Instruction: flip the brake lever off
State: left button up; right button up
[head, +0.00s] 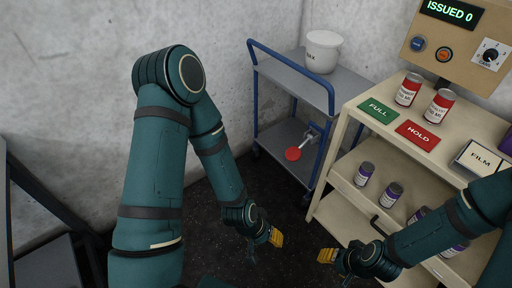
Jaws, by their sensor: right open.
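A blue-framed cart (322,105) stands at the back, right of the middle. A grey metal lever (312,137) with a round red end (292,154) is at its lower shelf, and I take it for the brake lever. The red end points down and left. My left gripper (264,247) is below and left of the lever, apart from it, with its fingers apart and empty. Neither gripper touches the lever.
A white bucket (323,52) stands on the cart's top shelf. The beige shelf unit (346,140) at the right carries red-labelled cans (408,90), green FULL (379,111) and red HOLD (417,134) plates, and purple-labelled cans below. Dark floor (290,215) is free before the cart.

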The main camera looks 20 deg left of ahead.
aim_at(293, 154)
jog(key=u, duration=0.3)
jog(key=i+u, duration=0.75)
jog(key=u, duration=0.15)
